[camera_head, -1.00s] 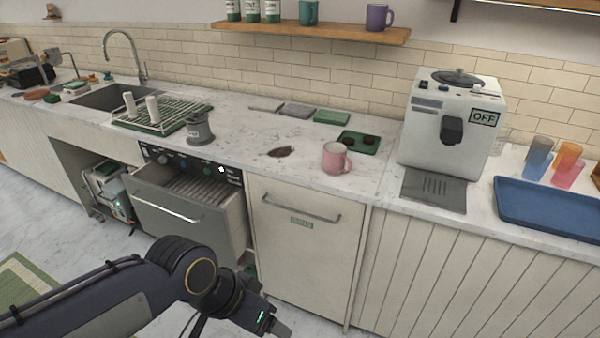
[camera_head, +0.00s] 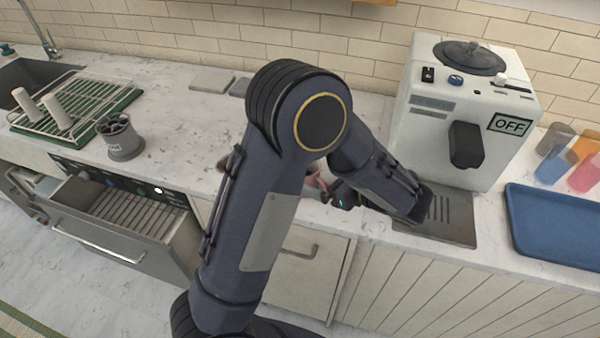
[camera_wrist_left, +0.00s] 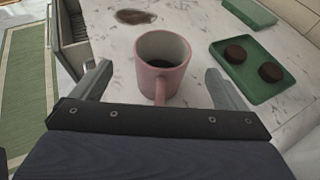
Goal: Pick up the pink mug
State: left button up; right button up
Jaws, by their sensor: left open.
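The pink mug (camera_wrist_left: 163,62) stands upright on the marble counter in the left wrist view, with dark liquid inside. Its handle points toward my left gripper (camera_wrist_left: 158,74), which is open, with one finger on each side and gaps between fingers and mug. I cannot tell whether the palm touches the handle. In the head view my left arm hides most of the mug (camera_head: 313,181); only a bit of pink shows beside the gripper. My right gripper is not in view.
A green tray (camera_wrist_left: 284,88) with two brown pucks lies right of the mug in the wrist view. The white coffee machine (camera_head: 462,115) marked OFF and a blue tray (camera_head: 555,225) stand to the right. A drawer (camera_head: 120,220) is open.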

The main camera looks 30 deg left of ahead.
pick_arm(q)
jog(key=shift+x, duration=0.85)
jog(key=p+x, duration=0.1)
jog(key=x, duration=0.4)
jog(key=shift+w+f+p, duration=0.2)
jog(key=shift+p, duration=0.15)
jog(key=shift+c, duration=0.4)
jog(key=c, duration=1.2)
jog(key=shift+o, duration=0.2)
jog(key=shift+r, duration=0.1)
